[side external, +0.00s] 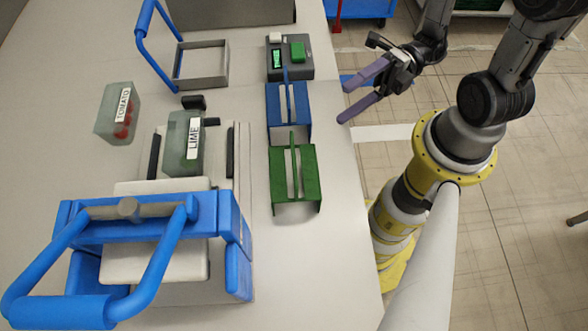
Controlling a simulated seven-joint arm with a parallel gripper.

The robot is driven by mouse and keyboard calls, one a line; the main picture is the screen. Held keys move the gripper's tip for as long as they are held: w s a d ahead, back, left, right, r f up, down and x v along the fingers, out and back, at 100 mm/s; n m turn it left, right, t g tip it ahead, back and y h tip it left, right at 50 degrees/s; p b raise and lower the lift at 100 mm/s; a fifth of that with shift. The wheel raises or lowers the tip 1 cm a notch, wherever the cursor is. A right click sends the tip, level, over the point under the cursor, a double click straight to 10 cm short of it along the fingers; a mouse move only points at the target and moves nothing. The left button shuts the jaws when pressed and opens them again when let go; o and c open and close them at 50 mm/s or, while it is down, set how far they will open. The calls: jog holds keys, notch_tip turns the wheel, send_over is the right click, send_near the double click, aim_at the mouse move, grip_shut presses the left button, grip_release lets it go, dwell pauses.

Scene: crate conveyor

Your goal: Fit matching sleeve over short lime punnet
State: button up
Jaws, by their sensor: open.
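The lime punnet (183,151), a grey-green translucent box with a LIME label, sits on the light platform between dark guide rails. Two open sleeves with top handles stand to its right: a blue sleeve (288,126) and, nearer the camera, a green sleeve (308,170). I cannot tell from a marking which one matches. My gripper (345,102) is open and empty, with its purple fingers beyond the table's right edge, to the right of the blue sleeve and apart from it.
A tomato punnet (115,126) stands at left. A large blue-handled press (160,215) fills the near left. A grey frame with a blue handle (202,82) and a device with a green button (290,68) stand farther back. Bare table (345,230) lies right of the green sleeve.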

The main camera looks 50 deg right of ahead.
aim_at(292, 139)
jog(key=shift+w+a, duration=0.45)
jog(key=shift+a, duration=1.8)
jog(key=shift+w+a, duration=0.4)
jog(key=shift+a, duration=1.8)
jog(key=shift+w+a, duration=0.45)
jog(key=shift+a, duration=1.8)
jog(key=c, duration=1.4)
jog(key=shift+r, duration=0.15)
